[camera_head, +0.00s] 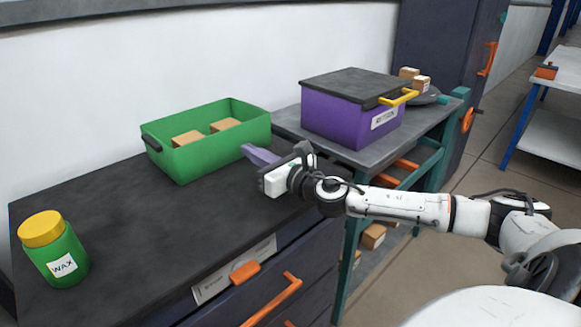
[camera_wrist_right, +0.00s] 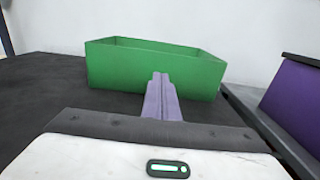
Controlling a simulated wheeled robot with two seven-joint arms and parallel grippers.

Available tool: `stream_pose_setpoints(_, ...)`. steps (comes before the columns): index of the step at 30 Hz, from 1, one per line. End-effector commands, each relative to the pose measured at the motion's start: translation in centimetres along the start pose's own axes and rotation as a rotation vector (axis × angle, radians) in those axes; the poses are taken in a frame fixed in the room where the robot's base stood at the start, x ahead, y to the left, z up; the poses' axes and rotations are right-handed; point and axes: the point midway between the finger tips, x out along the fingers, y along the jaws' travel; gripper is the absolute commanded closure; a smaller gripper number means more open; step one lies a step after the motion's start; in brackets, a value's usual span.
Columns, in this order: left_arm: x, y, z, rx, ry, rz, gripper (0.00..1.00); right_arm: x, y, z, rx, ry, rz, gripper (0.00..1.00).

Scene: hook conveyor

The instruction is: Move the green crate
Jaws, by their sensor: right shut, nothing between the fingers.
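The green crate (camera_head: 215,152) stands on the dark countertop against the white wall, with small brown boxes (camera_head: 188,138) inside and a black handle on its left end. My right gripper (camera_head: 248,150) is at the crate's near right corner, its purple fingers shut with nothing between them. In the right wrist view, the crate (camera_wrist_right: 120,68) lies straight ahead, and the fingers (camera_wrist_right: 160,76) overlap its long side. I cannot tell whether they touch it. My left gripper is not in view.
A green wax jar (camera_head: 64,258) with a yellow lid stands at the counter's left. A purple box (camera_head: 338,121) with a dark lid and yellow handle sits on the grey side table to the right. The counter between jar and crate is clear.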

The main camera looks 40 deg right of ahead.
Motion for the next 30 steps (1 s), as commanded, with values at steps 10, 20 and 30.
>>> stream_pose_setpoints(10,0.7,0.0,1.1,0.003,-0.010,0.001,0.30,-5.0,-0.1,-0.3,-0.006,0.006,-0.001,1.00)
stream_pose_setpoints(20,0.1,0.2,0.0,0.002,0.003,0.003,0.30,-7.9,-0.2,-0.1,-0.007,0.006,-0.003,1.00)
stream_pose_setpoints(30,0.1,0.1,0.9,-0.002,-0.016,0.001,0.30,-8.9,0.1,0.0,-0.001,-0.001,0.003,1.00)
